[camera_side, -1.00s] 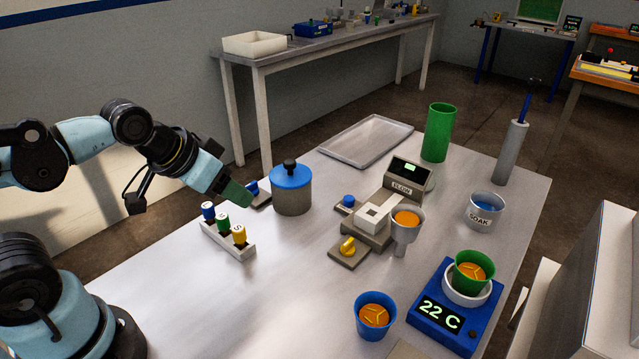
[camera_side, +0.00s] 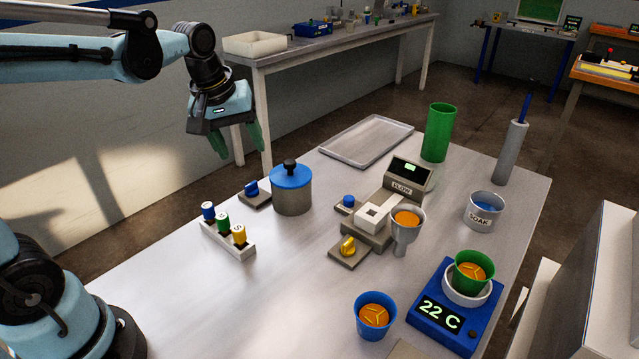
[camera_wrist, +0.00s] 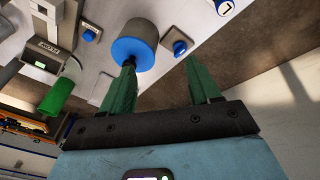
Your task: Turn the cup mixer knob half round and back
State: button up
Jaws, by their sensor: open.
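My gripper (camera_side: 243,153) hangs in the air with its two green fingers apart and nothing between them. It is above and beyond the table's far left edge. A blue knob (camera_side: 251,187) on a dark plate stands left of a grey pot with a blue lid (camera_side: 291,177). In the wrist view this knob (camera_wrist: 179,47) lies ahead of the open fingers (camera_wrist: 160,65), not touched. A yellow knob (camera_side: 347,246) sits on a plate in front of the flow device, and a smaller blue knob (camera_side: 348,201) sits behind it. No label shows which knob is the cup mixer's.
A rack (camera_side: 228,240) of several coloured-capped vials stands left of the middle. A funnel cup (camera_side: 405,237), a blue cup (camera_side: 375,328) and a green cup on a blue 22 C unit (camera_side: 428,335) stand at the right. An empty tray (camera_side: 342,157) lies behind. The table's front left is clear.

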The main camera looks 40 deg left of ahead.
aim_at(250, 184)
jog(key=w+a+f+n+g, duration=0.3)
jog(key=w+a+n, duration=0.35)
jog(key=n, duration=0.25)
jog(key=shift+h, duration=0.3)
jog(key=f, duration=1.1)
jog(key=shift+s+a+f, duration=0.1)
jog(key=shift+a+f, duration=0.3)
jog(key=c, duration=1)
jog(key=shift+c, duration=0.2)
